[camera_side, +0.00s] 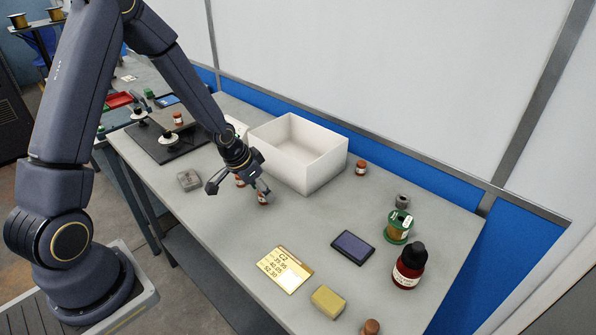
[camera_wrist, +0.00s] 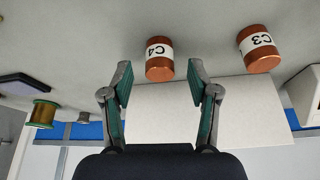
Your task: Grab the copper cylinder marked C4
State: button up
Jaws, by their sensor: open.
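The copper cylinder marked C4 (camera_wrist: 159,68) has a white label band and shows in the wrist view between and slightly beyond my fingertips. My gripper (camera_wrist: 159,80) is open, one finger to each side of it in that picture, with no clear contact. A second copper cylinder, marked C3 (camera_wrist: 261,60), is to the right. In the side view my gripper (camera_side: 238,189) is low over the bench, near two small copper cylinders. One finger partly hides the nearer one. Their marks are too small to read there.
A white open bin (camera_side: 322,165) stands just behind my gripper. Another copper cylinder (camera_side: 361,168) is right of it. A grey block (camera_side: 188,180) lies to the left. A dark flat device (camera_side: 353,249), gold plate (camera_side: 284,269), green spool (camera_side: 398,228) and red bottle (camera_side: 408,270) occupy the right.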

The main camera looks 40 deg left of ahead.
jog(key=shift+w+f, duration=0.25)
jog(key=shift+f, duration=0.4)
grip_shut()
